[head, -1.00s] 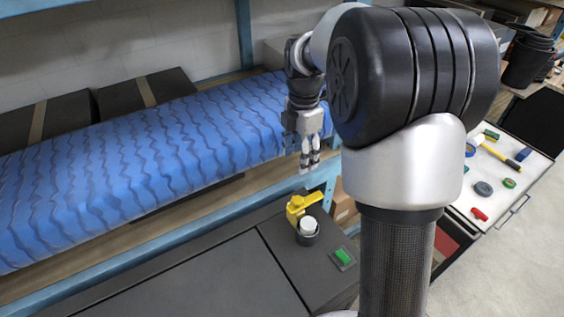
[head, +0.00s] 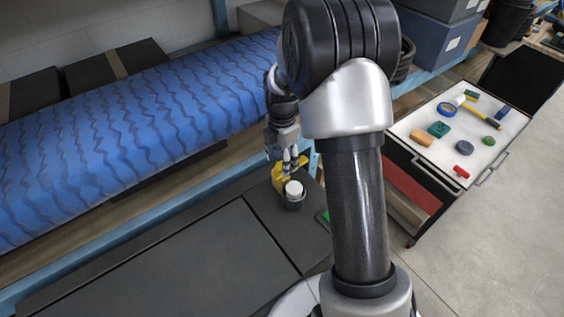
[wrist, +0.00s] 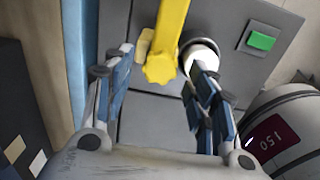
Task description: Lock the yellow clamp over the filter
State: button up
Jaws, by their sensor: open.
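The yellow clamp (head: 278,181) stands on a dark cabinet top (head: 240,255), just left of the filter. In the wrist view the clamp's yellow arm (wrist: 171,32) ends in a knob and lies beside the filter, not across it. The filter (head: 294,188) is a white round cap in a dark holder; it also shows in the wrist view (wrist: 197,52), partly hidden by one finger. My gripper (head: 291,163) is open and empty, fingers pointing down just above the clamp. In the wrist view the clamp's knob shows between the fingers (wrist: 165,65). I cannot tell whether they touch it.
A green button (wrist: 262,41) on a grey plate is right of the filter. A blue shelf frame (head: 180,222) and a blue wavy-patterned roll (head: 130,130) lie behind. A drawer of small tools (head: 440,115) stands at the right.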

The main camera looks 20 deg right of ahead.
jog(key=shift+f, duration=0.65)
jog(key=shift+c, duration=0.4)
grip_shut()
